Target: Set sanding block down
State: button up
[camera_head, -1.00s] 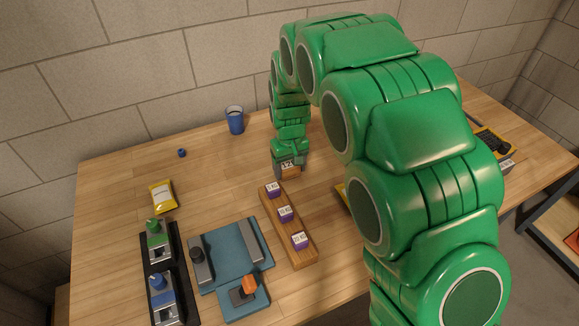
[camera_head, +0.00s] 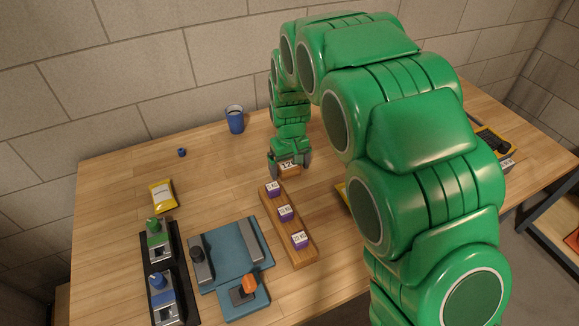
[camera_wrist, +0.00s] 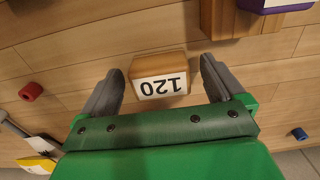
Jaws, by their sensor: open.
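The sanding block (camera_wrist: 159,77) is a small tan block with a white label reading 120. In the wrist view it lies on the wooden table between my gripper's two dark fingers, with a gap on each side. My gripper (camera_wrist: 158,82) is open around the block and does not touch it in that view. In the head view my gripper (camera_head: 289,169) points down at the far end of the wooden weight rack, and the block (camera_head: 288,168) shows between the fingers.
The wooden rack (camera_head: 304,257) with purple weight blocks stands just in front of the gripper. A blue cup (camera_head: 235,119), a yellow packet (camera_head: 162,195), a blue-grey fixture (camera_head: 232,262) and a black tray with clamps (camera_head: 182,262) are to the left.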

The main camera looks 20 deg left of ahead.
aim_at(291, 166)
notch_tip(291, 166, up, 12)
jog(key=shift+f, duration=0.15)
dwell(0.3)
jog(key=s+d+r+m, duration=0.1)
jog(key=s+d+r, duration=0.2)
jog(key=d, duration=0.5)
jog(key=s+d+r+m, duration=0.2)
jog(key=s+d, duration=0.1)
jog(key=d, duration=0.5)
jog(key=s+d+r+m, duration=0.1)
jog(key=s+d+r, duration=0.25)
jog(key=d, duration=0.35)
jog(key=s+d+m+g, duration=0.1)
jog(key=s+d+m, duration=0.1)
jog(key=s+d, duration=0.5)
jog(key=s+d+f+m, duration=0.1)
jog(key=s+d+m, duration=0.2)
jog(key=s+d, duration=0.4)
jog(key=s, duration=0.8)
jog(key=shift+s+d+g, duration=0.15)
jog(key=shift+s+g, duration=0.2)
jog(key=shift+g, duration=0.05)
